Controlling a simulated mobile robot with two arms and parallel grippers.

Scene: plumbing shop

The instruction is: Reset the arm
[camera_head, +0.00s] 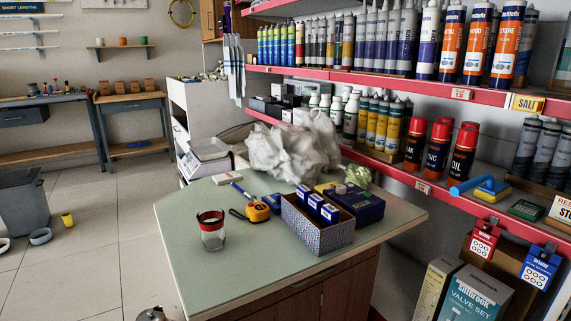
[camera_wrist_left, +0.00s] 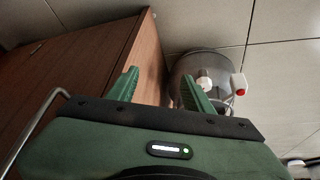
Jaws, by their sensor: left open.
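My left gripper (camera_wrist_left: 161,88) shows in the left wrist view with its two green fingers spread apart and nothing between them. It is beside the brown wooden side of a cabinet (camera_wrist_left: 85,75), with tiled floor (camera_wrist_left: 285,60) beyond. I cannot make out the left gripper in the head view. My right gripper is not in view.
The green-topped counter (camera_head: 250,268) holds a red-banded glass (camera_head: 211,230), an orange tape measure (camera_head: 257,212), a patterned box (camera_head: 318,236) of blue packs and a crumpled pale bag (camera_head: 295,148). Stocked red-edged shelves (camera_head: 385,86) stand behind. Floor at left (camera_head: 105,235) is largely clear.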

